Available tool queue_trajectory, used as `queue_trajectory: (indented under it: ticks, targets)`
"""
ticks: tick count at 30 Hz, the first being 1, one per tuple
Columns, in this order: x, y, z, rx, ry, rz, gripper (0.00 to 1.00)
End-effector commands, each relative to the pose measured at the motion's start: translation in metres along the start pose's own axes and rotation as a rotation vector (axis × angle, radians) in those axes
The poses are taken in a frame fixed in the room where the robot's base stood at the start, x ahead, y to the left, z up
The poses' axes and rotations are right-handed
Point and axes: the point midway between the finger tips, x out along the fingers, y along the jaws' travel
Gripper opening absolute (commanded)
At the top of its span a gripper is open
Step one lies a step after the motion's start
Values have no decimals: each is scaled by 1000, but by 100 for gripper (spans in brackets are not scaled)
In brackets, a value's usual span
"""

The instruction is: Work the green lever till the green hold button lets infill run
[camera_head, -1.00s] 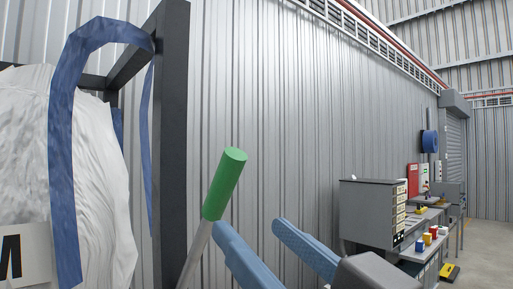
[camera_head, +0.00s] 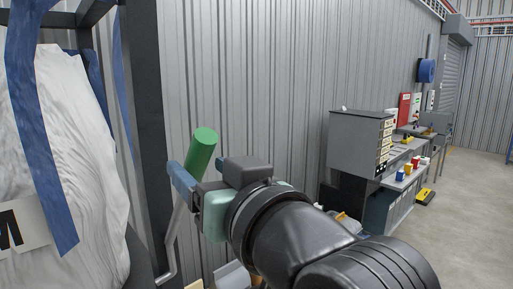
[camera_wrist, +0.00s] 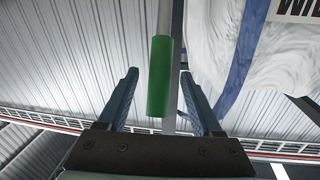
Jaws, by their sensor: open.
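The green lever grip (camera_head: 202,150) tops a grey rod that slants down to the left, beside a dark post. My gripper (camera_head: 184,178) is at the lever, its blue fingers just below the green grip in the head view. In the wrist view, the green grip (camera_wrist: 160,78) lies between the two spread fingers of my gripper (camera_wrist: 159,76), with a gap visible on each side. The green hold button is not in view.
A white bulk bag (camera_head: 70,165) with blue straps hangs in a dark frame (camera_head: 145,130) at left, close to the lever. A ribbed wall (camera_head: 260,80) stands behind. A grey cabinet (camera_head: 352,142) and benches line it at right, with open floor (camera_head: 465,200) beyond.

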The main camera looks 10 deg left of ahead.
Motion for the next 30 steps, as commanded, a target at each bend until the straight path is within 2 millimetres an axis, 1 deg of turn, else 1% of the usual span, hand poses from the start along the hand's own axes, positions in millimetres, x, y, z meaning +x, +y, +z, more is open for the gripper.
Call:
queue_trajectory:
  ticks: [1,6,10,17,20,21,23,24,28,30]
  targets:
    - [9,-2,-2,2,-3,-3,67]
    - [26,-1,-1,1,-2,-2,67]
    - [31,0,0,-1,0,0,67]
    - [31,0,0,0,1,0,67]
    - [31,0,0,0,1,0,51]
    - [31,0,0,0,1,0,43]
    - [31,0,0,0,1,0,33]
    - [31,0,0,0,1,0,25]
    - [31,0,0,0,1,0,2]
    - [31,0,0,0,1,0,0]
